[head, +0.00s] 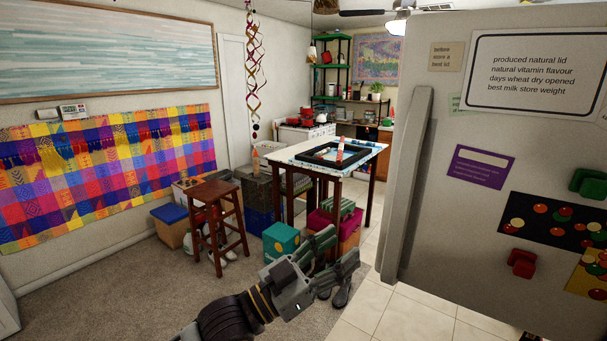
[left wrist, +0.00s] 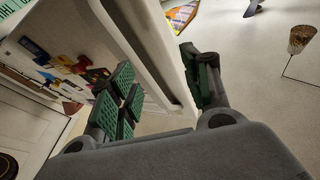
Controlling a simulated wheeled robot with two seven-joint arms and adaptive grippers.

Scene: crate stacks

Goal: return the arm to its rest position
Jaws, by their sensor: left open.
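My left gripper (head: 338,250) is low in the middle of the head view, left of the fridge's edge, with its fingers spread. In the left wrist view its green-padded fingers (left wrist: 160,92) are apart, with no loose object held between them. A pale fridge edge or handle crosses the picture between the fingers; I cannot tell its distance from them. My right gripper is not in view.
A grey fridge (head: 490,140) with a long vertical handle (head: 417,180) fills the right side. A wooden stool (head: 212,200), crates including a teal box (head: 281,243), and a high table (head: 310,165) stand ahead. Carpet (head: 130,295) at the left is clear.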

